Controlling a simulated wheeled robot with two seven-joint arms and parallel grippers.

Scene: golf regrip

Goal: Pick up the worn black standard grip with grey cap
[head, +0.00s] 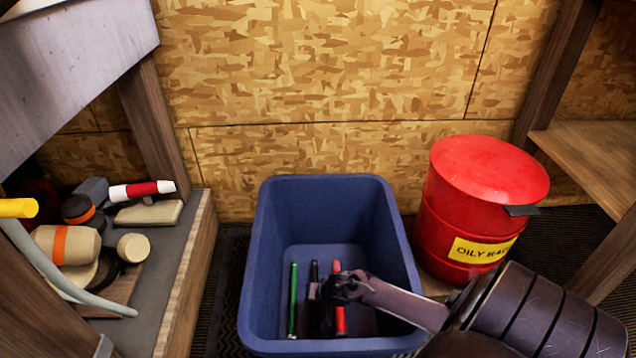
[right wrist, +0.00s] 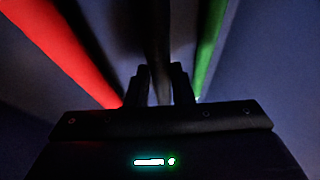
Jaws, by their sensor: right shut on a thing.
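The black grip (head: 314,271) stands in the blue bin (head: 266,250) between a green grip (head: 293,298) and a red grip (head: 339,312). My right arm reaches into the bin from the right. My right gripper (head: 318,297) is shut on the black grip. In the right wrist view, the dark shaft of the black grip (right wrist: 156,50) runs between the two fingers of my right gripper (right wrist: 160,85). The red grip (right wrist: 65,55) and the green grip (right wrist: 212,40) lie on either side, apart from the fingers. A grey cap cannot be made out. My left gripper is not in view.
The bin walls surround my right gripper. A red oily-rag can (head: 480,205) stands close at the bin's right. A shelf (head: 185,265) with mallets and other tools is at the left. A plywood wall (head: 330,80) closes off the back.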

